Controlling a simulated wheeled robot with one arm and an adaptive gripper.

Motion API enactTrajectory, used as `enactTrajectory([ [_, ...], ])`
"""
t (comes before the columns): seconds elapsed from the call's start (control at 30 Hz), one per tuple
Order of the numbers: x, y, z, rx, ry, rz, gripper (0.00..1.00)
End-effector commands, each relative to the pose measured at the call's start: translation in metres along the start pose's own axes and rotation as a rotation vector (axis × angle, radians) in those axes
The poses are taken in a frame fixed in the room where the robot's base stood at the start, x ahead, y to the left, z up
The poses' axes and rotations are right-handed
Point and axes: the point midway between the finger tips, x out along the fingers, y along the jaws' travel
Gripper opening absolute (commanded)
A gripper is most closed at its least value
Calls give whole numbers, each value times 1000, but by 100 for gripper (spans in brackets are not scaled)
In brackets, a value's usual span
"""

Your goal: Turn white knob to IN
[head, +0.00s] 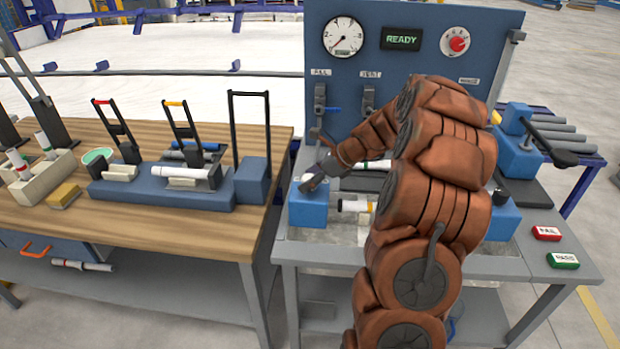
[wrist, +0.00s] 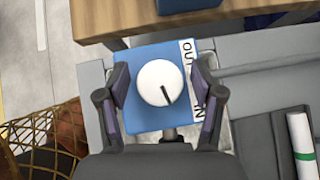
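The white knob (wrist: 155,80) sits on top of a blue block (wrist: 147,51) in the wrist view. Its black pointer line points down and slightly right in that view. A white label (wrist: 190,60) along the block's right side reads OUT near the top and IN near the bottom. My gripper (wrist: 161,84) is open, with one finger on each side of the knob and a visible gap on both sides. In the head view my gripper (head: 318,172) is over the left blue block (head: 307,212), and it partly hides the knob.
A gauge panel (head: 350,75) with a READY display stands behind. A wooden table (head: 130,235) with blue fixtures is at the left. A white pipe with a green band (wrist: 301,140) lies right of the block. FAIL (head: 546,233) and PASS (head: 563,260) buttons are at the right.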

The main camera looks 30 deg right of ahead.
Motion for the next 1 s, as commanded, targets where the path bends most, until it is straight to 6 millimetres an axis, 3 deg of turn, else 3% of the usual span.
enactTrajectory([
  [0.07,0,0,0,0,0,0,56],
  [0.5,0,0,0,0,0,0,10],
  [1.0,-2,1,3,80,-3,-79,9],
])
